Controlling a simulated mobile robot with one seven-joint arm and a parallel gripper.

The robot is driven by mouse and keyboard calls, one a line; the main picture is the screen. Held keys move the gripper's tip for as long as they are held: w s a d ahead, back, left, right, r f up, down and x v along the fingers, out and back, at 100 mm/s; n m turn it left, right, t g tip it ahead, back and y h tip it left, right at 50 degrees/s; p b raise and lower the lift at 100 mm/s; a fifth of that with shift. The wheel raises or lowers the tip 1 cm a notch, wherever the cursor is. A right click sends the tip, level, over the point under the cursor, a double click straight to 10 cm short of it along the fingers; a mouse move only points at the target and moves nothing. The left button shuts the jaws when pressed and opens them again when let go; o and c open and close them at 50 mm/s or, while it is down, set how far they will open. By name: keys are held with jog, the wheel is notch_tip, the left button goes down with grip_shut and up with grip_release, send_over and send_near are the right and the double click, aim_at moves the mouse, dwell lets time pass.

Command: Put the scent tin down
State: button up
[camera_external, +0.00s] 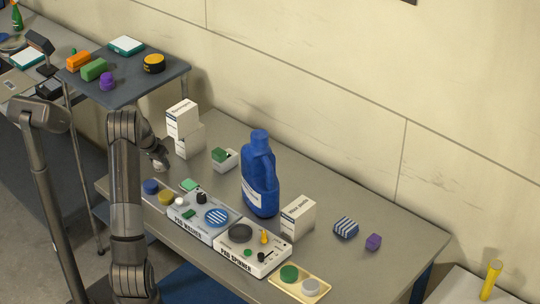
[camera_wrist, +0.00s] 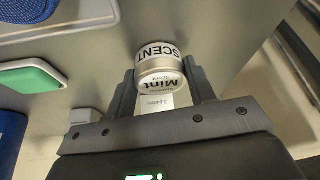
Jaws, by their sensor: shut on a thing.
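My gripper (camera_wrist: 160,92) is shut on the scent tin (camera_wrist: 158,66), a small round silvery tin with a "SCENT" and "Mint" label. The tin sits between the two fingers near their tips. In the external view my gripper (camera_external: 160,163) is over the far left part of the grey workbench (camera_external: 365,262), left of the white boxes. The tin is small and partly hidden there. I cannot tell whether it touches the bench.
White boxes (camera_external: 187,138) stand right of my gripper. A tray with blue and yellow round pieces (camera_external: 151,187), a pad washer (camera_external: 190,221) and a pad spinner (camera_external: 238,257) line the front. A blue jug (camera_external: 260,178) stands mid-bench. A dark side shelf (camera_external: 125,90) holds coloured items.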

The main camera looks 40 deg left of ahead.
jog(key=o, duration=1)
jog(key=shift+f, duration=0.1)
jog(key=v, duration=1.2)
jog(key=shift+w, duration=0.1)
jog(key=shift+d, duration=0.1)
